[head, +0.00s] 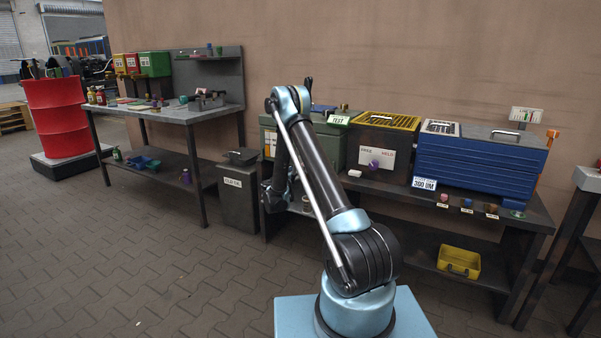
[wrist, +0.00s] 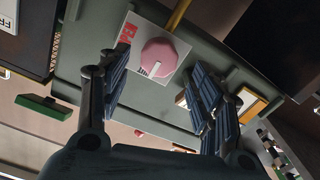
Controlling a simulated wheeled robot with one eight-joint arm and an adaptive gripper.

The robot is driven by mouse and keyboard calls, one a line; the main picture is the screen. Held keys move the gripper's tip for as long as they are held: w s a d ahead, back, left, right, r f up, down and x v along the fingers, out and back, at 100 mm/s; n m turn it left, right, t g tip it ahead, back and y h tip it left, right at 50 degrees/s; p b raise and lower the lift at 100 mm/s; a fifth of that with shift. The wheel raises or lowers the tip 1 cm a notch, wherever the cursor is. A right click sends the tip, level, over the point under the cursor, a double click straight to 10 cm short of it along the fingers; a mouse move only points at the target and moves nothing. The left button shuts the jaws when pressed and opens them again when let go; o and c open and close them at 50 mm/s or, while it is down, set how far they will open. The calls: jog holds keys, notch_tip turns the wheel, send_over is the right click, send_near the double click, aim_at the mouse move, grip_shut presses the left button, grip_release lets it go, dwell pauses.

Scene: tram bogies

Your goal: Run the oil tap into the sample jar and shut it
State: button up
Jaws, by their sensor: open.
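My gripper (wrist: 158,92) is open and empty in the wrist view, its two dark ribbed fingers apart. A round pink knob (wrist: 158,56) with a pale stripe shows beyond the fingers, on a white plate with red letters on a grey-green panel (wrist: 150,108). I cannot tell whether the fingers touch anything there. In the head view my arm hides most of my gripper, in front of a grey-green cabinet (head: 330,150) with a TEST sign. A small pale cup-like thing (head: 306,203) sits low by the arm; I cannot tell whether it is the sample jar. No oil tap is clearly recognisable.
A dark bench carries a yellow-topped case (head: 385,122) and a blue case (head: 480,165), with small coloured items along its front. A yellow bin (head: 459,262) is on its lower shelf. An OLD OIL box (head: 238,205) stands left of it. The paved floor at left front is clear.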

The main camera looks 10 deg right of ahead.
jog(key=shift+v, duration=2.75)
jog(key=s+d+r+g, duration=0.4)
jog(key=s+d+r, duration=0.3)
jog(key=d+r, duration=0.3)
jog(key=s+d+r+g+y, duration=0.1)
jog(key=s+d+r+g, duration=0.2)
jog(key=s, duration=0.5)
jog(key=s+d+r+g+y, duration=0.1)
jog(key=s+d+r, duration=0.3)
jog(key=s, duration=0.5)
jog(key=s+a+n+g+y, duration=0.1)
jog(key=s+n+g+y, duration=0.2)
jog(key=s, duration=1.7)
jog(key=s+a+f+g+y, duration=0.1)
jog(key=s+a+f+y, duration=0.1)
jog(key=s, duration=0.7)
jog(key=s+a+f+y, duration=0.3)
jog(key=s+f, duration=0.2)
jog(key=s, duration=0.4)
jog(key=shift+a+f+n+g, duration=0.2)
jog(key=shift+a+n+g, duration=0.2)
